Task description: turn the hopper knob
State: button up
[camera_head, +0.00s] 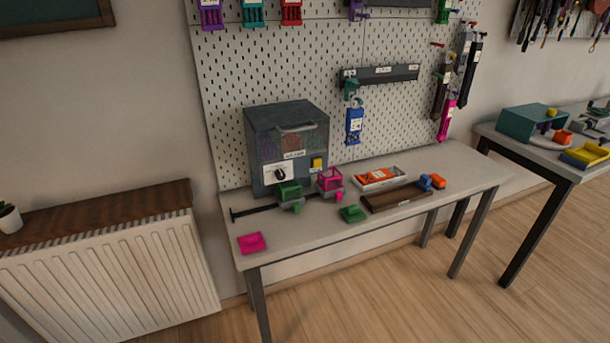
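The hopper (262,130) is a dark grey box with a clear front, standing at the back left of the long grey table. Coloured contents show dimly through its front. Its knob (280,174) is a small dark dial on a white plate at the lower left of the front. A yellow square piece (317,164) sits to the right of the plate. A green cup-like holder (289,191) and a pink open-frame holder (330,180) stand just in front of the hopper, close below the knob. My gripper is not in view.
A radiator (110,270) stands left. Another table (545,163) stands right. The wooden floor (400,300) in front is clear.

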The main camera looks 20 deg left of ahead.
aim_at(280, 174)
jog(key=u, duration=0.05)
jog(key=k, duration=1)
jog(key=u, duration=1.2)
jog(key=i, duration=1)
